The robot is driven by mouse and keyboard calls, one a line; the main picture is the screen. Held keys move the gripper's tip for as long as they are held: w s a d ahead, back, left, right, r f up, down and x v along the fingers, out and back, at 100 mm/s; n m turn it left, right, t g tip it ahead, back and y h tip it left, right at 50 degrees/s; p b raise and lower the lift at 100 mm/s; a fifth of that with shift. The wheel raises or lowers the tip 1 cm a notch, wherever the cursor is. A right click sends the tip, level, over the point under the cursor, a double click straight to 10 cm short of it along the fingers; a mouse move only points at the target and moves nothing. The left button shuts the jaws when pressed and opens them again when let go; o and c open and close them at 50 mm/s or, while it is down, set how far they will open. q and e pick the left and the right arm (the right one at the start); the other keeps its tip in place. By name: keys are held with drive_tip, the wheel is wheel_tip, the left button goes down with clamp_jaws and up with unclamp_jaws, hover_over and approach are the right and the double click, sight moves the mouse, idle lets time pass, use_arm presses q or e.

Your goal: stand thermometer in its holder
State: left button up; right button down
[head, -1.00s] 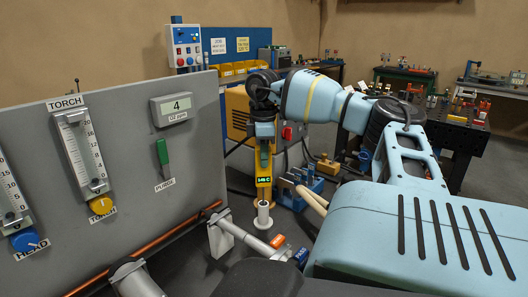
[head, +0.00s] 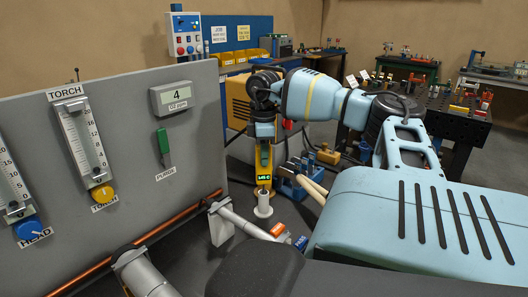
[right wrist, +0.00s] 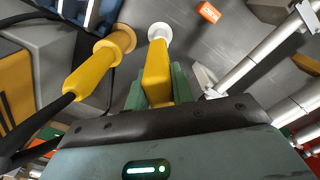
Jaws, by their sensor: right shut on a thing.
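The thermometer is a yellow handheld body with a lit green display (head: 263,177), held upright in the head view. My right gripper (head: 263,153) is shut on its upper part. The holder is a pale round cup on a wider foot (head: 263,207), directly below the thermometer in the head view. In the right wrist view the yellow thermometer (right wrist: 157,70) lies between the green fingers (right wrist: 157,90), its far end overlapping the white holder (right wrist: 160,31). I cannot tell whether its lower end is inside the cup. My left gripper is not in view.
A grey panel (head: 120,170) with gauges stands at left, a copper pipe (head: 150,237) along its foot. Right of the holder is a blue block (head: 294,190) with tan rods (head: 311,187). A yellow handle with a flange (right wrist: 95,65) is beside the thermometer in the wrist view.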

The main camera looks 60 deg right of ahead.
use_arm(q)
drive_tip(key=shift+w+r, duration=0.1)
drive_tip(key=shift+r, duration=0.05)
use_arm(e)
drive_tip(key=shift+f, duration=1.6)
drive_tip(key=c, duration=1.1)
unclamp_jaws()
wheel_tip(320, 180, up, 8)
drive_tip(key=shift+f+b, duration=0.25)
drive_tip(key=shift+b, duration=0.15)
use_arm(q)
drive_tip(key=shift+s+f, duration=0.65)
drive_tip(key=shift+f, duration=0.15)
use_arm(e)
drive_tip(key=shift+r, duration=0.15)
